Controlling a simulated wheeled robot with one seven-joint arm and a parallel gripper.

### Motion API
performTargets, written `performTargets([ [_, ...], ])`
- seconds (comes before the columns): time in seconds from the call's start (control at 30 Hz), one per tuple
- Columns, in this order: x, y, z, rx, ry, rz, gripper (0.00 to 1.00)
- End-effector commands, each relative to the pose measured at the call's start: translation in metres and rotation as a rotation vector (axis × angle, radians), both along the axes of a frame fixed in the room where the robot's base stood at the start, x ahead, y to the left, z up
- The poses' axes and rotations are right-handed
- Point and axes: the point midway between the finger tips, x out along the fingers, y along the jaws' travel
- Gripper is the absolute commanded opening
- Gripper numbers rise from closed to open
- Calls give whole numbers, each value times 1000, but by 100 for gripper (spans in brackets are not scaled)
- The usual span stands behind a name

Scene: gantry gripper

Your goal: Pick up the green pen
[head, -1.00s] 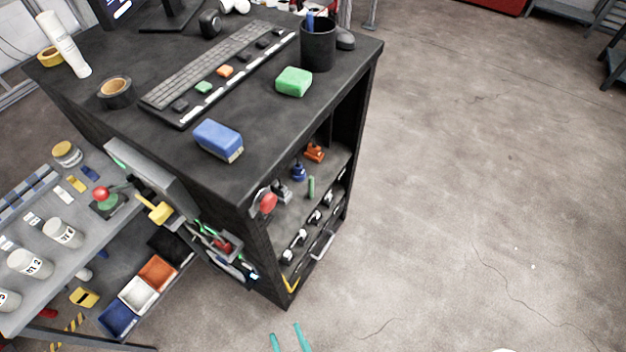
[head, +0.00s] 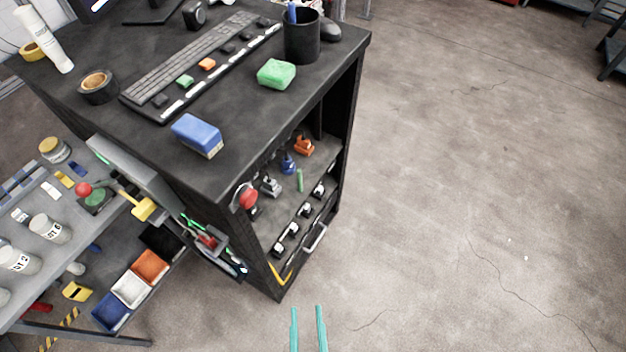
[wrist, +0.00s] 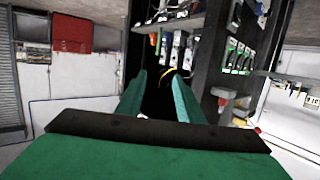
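A slim green upright stick (head: 299,181), which looks like the green pen, stands on the upper shelf inside the black cabinet, under its top. It is small, and I cannot make out its details. My gripper (head: 307,308) shows as two teal fingers at the bottom of the head view, apart and with nothing between them. It is in front of the cabinet, below and right of the green stick in the picture.
The black cabinet (head: 250,140) carries a keyboard (head: 200,65), a blue block (head: 197,135), a green block (head: 276,74) and a pen cup (head: 301,36). Orange and blue items (head: 288,163) stand near the green stick. Floor to the right is clear.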

Motion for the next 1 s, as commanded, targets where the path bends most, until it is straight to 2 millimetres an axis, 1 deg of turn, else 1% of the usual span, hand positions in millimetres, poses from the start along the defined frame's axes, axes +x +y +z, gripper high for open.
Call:
performTargets([
  [0.17,43,1,-30,6,-39,1,33],
  [0.27,74,3,-47,10,-60,1,33],
  [0.37,107,5,-61,11,-82,1,33],
  [0.4,121,5,-66,13,-90,-1,33],
  [0.47,143,5,-72,13,-103,-3,33],
  [0.5,158,5,-75,11,-112,-4,33],
  [0.57,181,4,-79,11,-124,-6,33],
  [0.6,197,4,-82,11,-133,-8,33],
  [0.67,221,3,-83,11,-147,-11,33],
  [0.7,237,2,-83,7,-156,-13,33],
  [0.77,262,0,-83,6,-168,-17,33],
  [0.8,277,-1,-82,6,-177,-20,33],
  [0.9,312,-4,-77,2,-196,-26,33],
  [1.0,339,-6,-73,-1,-209,-33,33],
])
